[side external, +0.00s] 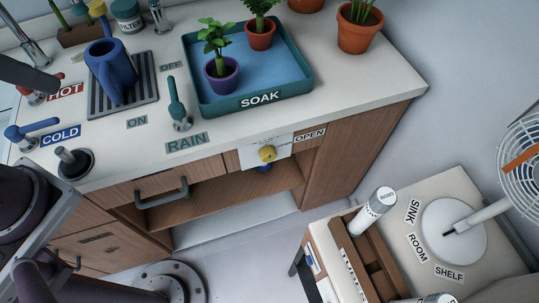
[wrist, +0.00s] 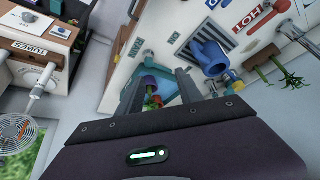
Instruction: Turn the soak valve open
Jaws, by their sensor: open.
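An OPEN label (side external: 310,134) is at the plate's right. A blue part (side external: 263,168) shows just under the knob. The teal tray (side external: 304,86) marked SOAK stands on the counter above it, with potted plants in it. My gripper (wrist: 159,88) shows in the wrist view, its two fingers apart with nothing held between them. The tray and small pots show beyond the fingers. I cannot make out the knob there. My fingers do not show in the side view.
A teal RAIN lever (side external: 177,98) and blue COLD tap (side external: 38,126) stand on the counter left of the tray, with a blue jug (side external: 110,72) on a drain rack. A drawer handle (side external: 161,194) juts out below. A side shelf with a white fan (side external: 521,155) is at right.

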